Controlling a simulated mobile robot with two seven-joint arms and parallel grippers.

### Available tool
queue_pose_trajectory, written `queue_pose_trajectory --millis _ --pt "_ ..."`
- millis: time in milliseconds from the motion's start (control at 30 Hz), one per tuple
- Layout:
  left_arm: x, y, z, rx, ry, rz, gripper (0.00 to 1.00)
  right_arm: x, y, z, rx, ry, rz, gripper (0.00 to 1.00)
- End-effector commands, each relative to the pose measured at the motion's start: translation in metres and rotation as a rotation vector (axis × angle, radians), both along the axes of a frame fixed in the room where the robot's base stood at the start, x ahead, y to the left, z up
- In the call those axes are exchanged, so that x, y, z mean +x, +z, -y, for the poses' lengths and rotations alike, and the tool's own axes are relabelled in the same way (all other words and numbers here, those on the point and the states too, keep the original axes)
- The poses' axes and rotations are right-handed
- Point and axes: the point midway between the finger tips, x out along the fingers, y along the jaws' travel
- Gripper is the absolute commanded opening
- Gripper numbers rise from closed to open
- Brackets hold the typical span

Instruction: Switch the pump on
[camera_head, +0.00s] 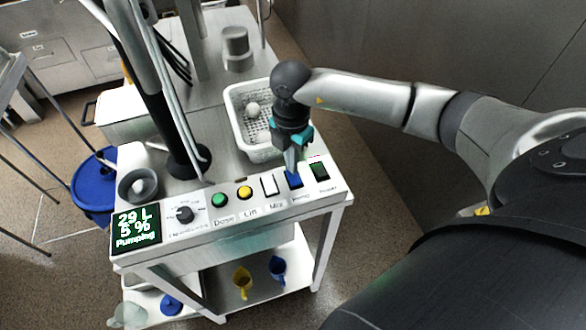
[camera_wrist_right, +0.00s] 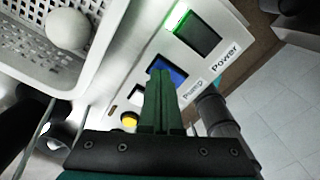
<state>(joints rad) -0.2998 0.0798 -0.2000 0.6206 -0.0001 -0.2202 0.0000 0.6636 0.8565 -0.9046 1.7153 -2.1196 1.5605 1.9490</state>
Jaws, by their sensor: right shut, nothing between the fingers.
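The pump switch (camera_head: 294,180) is a blue rocker on the sloped front panel (camera_head: 255,206) of the cart. It also shows in the right wrist view (camera_wrist_right: 171,69), above the label "Pump". My right gripper (camera_head: 291,172) is shut and empty, its fingertips at the blue switch and partly hiding it. In the right wrist view my right gripper (camera_wrist_right: 159,72) reaches the switch's lower edge; I cannot tell whether it presses it. The display (camera_head: 135,227) reads "29 L", "5 %" and "Pumping". My left gripper is not in view.
The green-lit power switch (camera_head: 319,171) is right of the pump switch. The white Mix switch (camera_head: 269,185), yellow button (camera_head: 244,193), green button (camera_head: 219,200) and dial (camera_head: 185,214) are to its left. A white perforated basket (camera_head: 238,125) with white balls stands close behind the gripper.

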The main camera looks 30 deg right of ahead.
Motion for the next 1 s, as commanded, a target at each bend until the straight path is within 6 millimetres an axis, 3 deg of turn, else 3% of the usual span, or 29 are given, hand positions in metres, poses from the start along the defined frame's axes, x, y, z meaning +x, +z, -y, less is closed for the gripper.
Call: queue_pose_trajectory --millis 700,1000 --pt "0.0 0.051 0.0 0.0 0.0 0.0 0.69 0.001 0.062 0.001 0.0 -0.001 0.003 0.0" --pt "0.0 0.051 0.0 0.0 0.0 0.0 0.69 0.001 0.062 0.0 0.0 -0.001 0.002 0.0"
